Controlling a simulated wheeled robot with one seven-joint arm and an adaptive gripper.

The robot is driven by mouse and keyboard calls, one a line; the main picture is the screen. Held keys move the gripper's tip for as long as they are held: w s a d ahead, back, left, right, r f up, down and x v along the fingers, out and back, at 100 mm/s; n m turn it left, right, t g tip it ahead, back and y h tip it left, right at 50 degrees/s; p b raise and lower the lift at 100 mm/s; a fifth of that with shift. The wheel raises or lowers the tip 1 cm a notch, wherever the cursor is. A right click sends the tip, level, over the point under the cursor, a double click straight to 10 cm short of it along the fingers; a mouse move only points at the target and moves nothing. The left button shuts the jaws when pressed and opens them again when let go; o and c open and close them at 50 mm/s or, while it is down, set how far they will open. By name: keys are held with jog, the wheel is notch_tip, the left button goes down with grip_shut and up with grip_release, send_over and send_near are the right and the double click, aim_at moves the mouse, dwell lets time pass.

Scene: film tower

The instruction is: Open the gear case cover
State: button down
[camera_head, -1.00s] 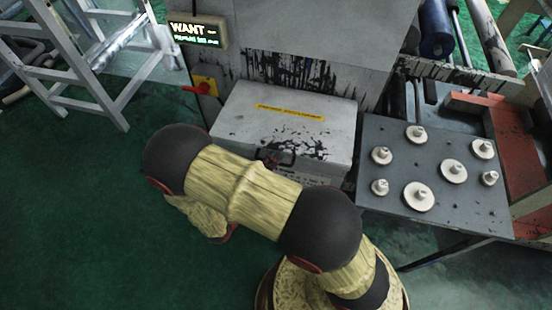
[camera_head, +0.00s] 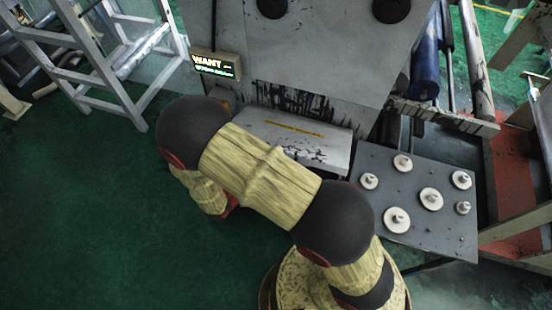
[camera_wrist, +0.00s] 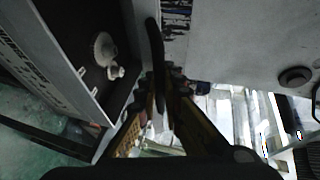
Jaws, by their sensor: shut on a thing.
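The gear case (camera_head: 315,152) is a pale grey box against the machine in the head view. In the wrist view, the dark inside of the case (camera_wrist: 85,20) shows at the left with white gears (camera_wrist: 104,48), so the cover stands at least partly open. My gripper (camera_wrist: 158,100) is shut on a dark bar-like handle (camera_wrist: 154,42). The gripper is hidden behind my arm in the head view.
A dark plate (camera_head: 420,222) with several white gear pegs stands right of the case. A small lit sign (camera_head: 215,65) and a grey machine panel (camera_head: 330,50) are behind. A ladder (camera_head: 105,75) stands at left. Green floor (camera_head: 80,220) is clear at lower left.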

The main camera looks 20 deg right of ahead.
jog(key=w+d+r+g+y+p, duration=0.1)
jog(key=w+d+r+p, duration=0.5)
jog(key=w+r+p, duration=0.2)
jog(key=w+d+r+n+g+y+p, duration=0.1)
jog(key=w+d+r+p, duration=0.5)
jog(key=w+r+p, duration=0.3)
jog(key=shift+w+d+r+y+p, duration=0.3)
jog(key=shift+r+p, duration=0.65)
jog(key=shift+p, duration=0.3)
jog(key=c, duration=1.9)
grip_release()
jog(key=shift+s+f, duration=0.1)
jog(key=shift+s, duration=0.05)
jog(key=shift+a, duration=0.1)
jog(key=v, duration=1.2)
jog(key=shift+c, duration=0.4)
